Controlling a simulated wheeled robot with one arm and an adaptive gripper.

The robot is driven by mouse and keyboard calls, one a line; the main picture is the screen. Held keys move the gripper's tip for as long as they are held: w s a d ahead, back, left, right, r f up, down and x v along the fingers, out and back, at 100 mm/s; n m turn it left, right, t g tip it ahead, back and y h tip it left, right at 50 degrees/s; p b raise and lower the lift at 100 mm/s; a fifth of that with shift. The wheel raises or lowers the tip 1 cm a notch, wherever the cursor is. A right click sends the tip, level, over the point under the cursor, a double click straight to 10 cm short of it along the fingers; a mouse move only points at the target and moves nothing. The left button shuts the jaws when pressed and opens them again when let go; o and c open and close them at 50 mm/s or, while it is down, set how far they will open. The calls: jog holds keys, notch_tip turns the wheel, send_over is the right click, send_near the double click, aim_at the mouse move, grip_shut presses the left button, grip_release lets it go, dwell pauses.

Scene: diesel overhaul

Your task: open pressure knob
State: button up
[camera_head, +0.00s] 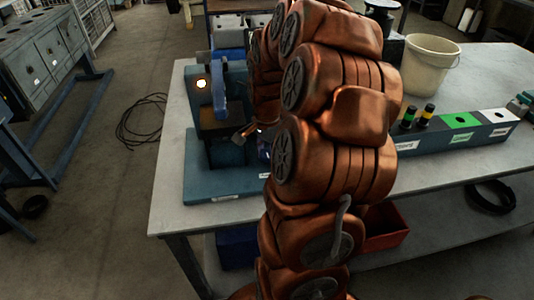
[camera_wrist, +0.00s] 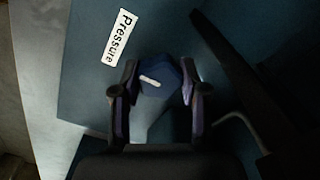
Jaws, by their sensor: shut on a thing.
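The pressure knob (camera_wrist: 153,84) is a dark blue faceted knob with a white bar mark on top, seen in the wrist view. The white bar slants slightly. A white label reading "Pressure" (camera_wrist: 118,37) is fixed to the blue base up and left of it. My gripper (camera_wrist: 151,90) has one finger on each side of the knob and is shut on it. In the head view my copper arm hides the knob and most of the gripper.
A blue-grey test stand (camera_head: 222,108) with a lit round lamp stands on the grey table (camera_head: 172,200). A dark lever (camera_wrist: 232,65) rises close to the gripper's right in the wrist view. A white bucket (camera_head: 430,65) and labelled tray (camera_head: 455,138) are on the right.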

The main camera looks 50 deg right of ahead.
jog(key=c, duration=0.4)
jog(key=shift+b, duration=0.3)
jog(key=n+b, duration=0.2)
jog(key=shift+f+n+b, duration=0.25)
jog(key=shift+n+b, duration=0.05)
jog(key=shift+n, duration=0.1)
jog(key=n+b, duration=0.3)
jog(key=n, duration=0.2)
jog(key=shift+r+b, duration=0.1)
jog(key=shift+b, duration=0.25)
jog(key=n+b, duration=0.1)
jog(key=n, duration=0.4)
jog(key=shift+r+b, duration=0.1)
jog(key=shift+b, duration=0.3)
jog(key=n+b, duration=0.1)
jog(key=n, duration=0.3)
jog(key=shift+n, duration=0.4)
